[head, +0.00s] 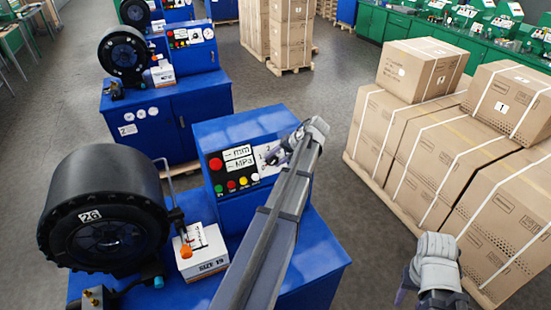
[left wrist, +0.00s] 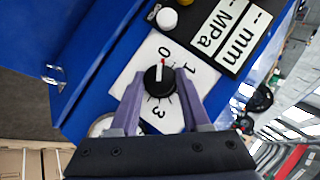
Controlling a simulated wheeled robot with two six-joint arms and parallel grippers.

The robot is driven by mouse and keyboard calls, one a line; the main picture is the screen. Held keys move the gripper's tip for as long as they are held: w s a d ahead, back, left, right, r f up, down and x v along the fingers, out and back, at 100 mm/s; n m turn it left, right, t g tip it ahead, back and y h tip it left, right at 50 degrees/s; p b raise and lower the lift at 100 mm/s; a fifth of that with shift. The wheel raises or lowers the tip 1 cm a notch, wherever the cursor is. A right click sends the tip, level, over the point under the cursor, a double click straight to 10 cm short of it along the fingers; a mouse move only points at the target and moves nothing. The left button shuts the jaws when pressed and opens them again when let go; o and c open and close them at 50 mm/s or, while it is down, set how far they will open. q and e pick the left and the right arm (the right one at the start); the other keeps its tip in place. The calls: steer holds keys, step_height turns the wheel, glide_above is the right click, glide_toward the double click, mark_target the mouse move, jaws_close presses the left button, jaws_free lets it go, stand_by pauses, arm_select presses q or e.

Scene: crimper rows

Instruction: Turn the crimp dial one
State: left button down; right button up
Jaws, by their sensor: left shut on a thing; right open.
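The crimp dial is a round black knob (left wrist: 160,79) on a white plate with printed numbers in the left wrist view. Its red and white pointer mark is at the 0 side, with 1 to the right and 3 below. My left gripper (left wrist: 159,92) has its purple fingers on both sides of the knob, shut on it. In the head view my left gripper (head: 273,156) is at the right of the blue control box's face (head: 240,165), and the knob is largely hidden there. My right gripper (head: 428,293) is low at the right, open and empty, partly cut off.
The panel has a mm and MPa display (head: 239,160) and several coloured buttons. A black crimper head marked 26 (head: 105,215) and a SIZE 19 box (head: 203,252) stand at left. Strapped cartons (head: 430,150) on a pallet stand at right, with grey floor between.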

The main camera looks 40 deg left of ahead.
arm_select(q)
steer(key=shift+c, duration=1.9)
jaws_free()
steer(key=shift+r, duration=0.1)
steer(key=p+v, duration=0.6)
steer(key=v, duration=0.1)
steer(key=shift+d+r, duration=0.2)
steer(key=shift+d, duration=0.05)
steer(key=shift+w, duration=0.1)
